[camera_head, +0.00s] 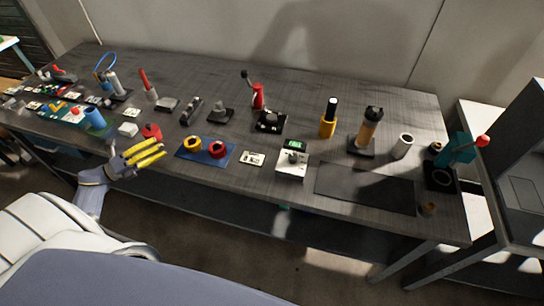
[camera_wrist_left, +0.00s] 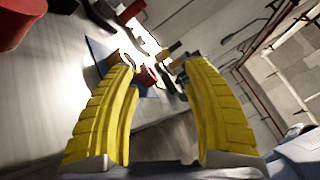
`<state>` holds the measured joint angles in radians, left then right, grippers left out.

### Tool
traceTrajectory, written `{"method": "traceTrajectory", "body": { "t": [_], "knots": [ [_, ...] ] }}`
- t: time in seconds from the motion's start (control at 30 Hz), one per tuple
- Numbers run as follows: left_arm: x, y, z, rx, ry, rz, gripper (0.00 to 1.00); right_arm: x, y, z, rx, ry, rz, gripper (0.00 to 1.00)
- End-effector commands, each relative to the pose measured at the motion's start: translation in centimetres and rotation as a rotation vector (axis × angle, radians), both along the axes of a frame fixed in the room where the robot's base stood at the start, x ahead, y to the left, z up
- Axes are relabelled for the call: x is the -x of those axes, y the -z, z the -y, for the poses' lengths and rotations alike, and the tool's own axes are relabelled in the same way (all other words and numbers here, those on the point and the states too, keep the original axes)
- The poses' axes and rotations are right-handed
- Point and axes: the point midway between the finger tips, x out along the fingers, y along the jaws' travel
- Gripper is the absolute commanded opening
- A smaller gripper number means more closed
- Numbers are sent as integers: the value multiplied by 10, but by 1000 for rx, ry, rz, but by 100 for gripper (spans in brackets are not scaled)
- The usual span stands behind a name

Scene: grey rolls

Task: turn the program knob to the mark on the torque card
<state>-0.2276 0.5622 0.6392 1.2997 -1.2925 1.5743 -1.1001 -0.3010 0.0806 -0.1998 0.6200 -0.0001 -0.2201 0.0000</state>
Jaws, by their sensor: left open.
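A white box (camera_head: 291,168) with a green display (camera_head: 295,144) stands near the table's front edge, right of centre. A small dark knob (camera_head: 292,157) seems to sit on its top below the display; its pointer is too small to read. A white card (camera_head: 252,158) with dark marks, likely the torque card, lies just left of the box. My left gripper (camera_head: 161,152) has yellow fingers and is open and empty at the table's front edge, well left of the card and box. In the left wrist view its fingers (camera_wrist_left: 158,66) are spread apart. My right gripper is not in view.
A blue mat (camera_head: 206,161) with a yellow and a red ring lies between my left gripper and the card. A red piece (camera_head: 152,131) stands close behind the gripper. Tools line the table behind. A dark mat (camera_head: 364,190) right of the box is bare.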

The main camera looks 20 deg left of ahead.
Motion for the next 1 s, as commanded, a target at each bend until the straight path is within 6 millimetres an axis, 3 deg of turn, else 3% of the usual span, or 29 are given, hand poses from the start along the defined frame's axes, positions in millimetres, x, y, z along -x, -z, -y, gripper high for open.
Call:
{"method": "traceTrajectory", "body": {
  "t": [0.27, 0.4, 0.6, 0.8, 1.0],
  "knots": [
    [-74, -21, 93, 126, 240, -99, 49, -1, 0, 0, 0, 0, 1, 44],
    [-116, -43, 164, 181, 420, -204, 49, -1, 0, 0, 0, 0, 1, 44],
    [-158, -82, 272, 192, 667, -412, 49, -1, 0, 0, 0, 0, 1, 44],
    [-174, -117, 365, 117, 836, -659, 49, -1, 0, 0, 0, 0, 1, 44],
    [-172, -142, 438, -26, 896, -922, 49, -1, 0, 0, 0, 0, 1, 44]
  ]
}}
